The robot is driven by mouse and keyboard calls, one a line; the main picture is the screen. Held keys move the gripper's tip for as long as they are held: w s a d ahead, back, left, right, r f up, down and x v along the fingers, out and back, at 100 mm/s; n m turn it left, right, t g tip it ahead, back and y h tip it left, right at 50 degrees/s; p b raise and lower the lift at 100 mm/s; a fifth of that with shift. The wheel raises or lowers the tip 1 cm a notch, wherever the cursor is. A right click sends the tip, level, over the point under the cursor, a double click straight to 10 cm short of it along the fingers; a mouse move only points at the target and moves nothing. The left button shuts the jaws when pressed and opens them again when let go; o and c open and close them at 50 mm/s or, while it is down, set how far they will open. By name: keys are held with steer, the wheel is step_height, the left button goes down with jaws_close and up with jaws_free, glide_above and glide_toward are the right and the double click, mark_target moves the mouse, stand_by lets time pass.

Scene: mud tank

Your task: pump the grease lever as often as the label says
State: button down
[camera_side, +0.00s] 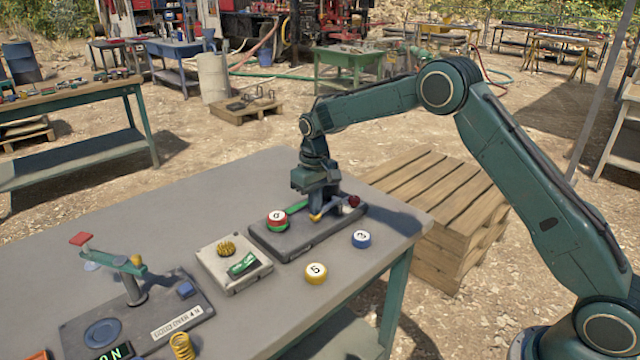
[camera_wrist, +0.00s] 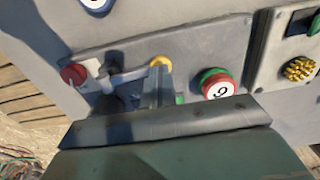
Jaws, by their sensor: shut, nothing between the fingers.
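My gripper (camera_side: 320,208) points down over a dark base plate (camera_side: 278,243), its jaws shut and empty. In the wrist view the shut fingers (camera_wrist: 157,85) are beside a yellow tip (camera_wrist: 160,61). A grey rod runs left from there towards a red ball knob (camera_wrist: 73,74) with a white piece beside it. The ball (camera_side: 354,201) also shows at the plate's right end in the side view. The gripper partly hides this mechanism, so I cannot tell whether the fingers touch it. A red-and-green numbered disc (camera_wrist: 218,84) sits on the plate; its digit reads 6 or 9.
A yellow disc marked 5 (camera_side: 316,273) and a blue numbered disc (camera_side: 361,239) lie on the table in front. A grey box (camera_side: 235,280) has a brass knob and green switch. Left stands a plate (camera_side: 150,316) with a green lever, red end and partly legible label.

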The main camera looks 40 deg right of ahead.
steer(key=shift+r, duration=1.7)
steer(key=shift+f, duration=1.75)
steer(key=shift+r, duration=1.75)
steer(key=shift+f, duration=0.2)
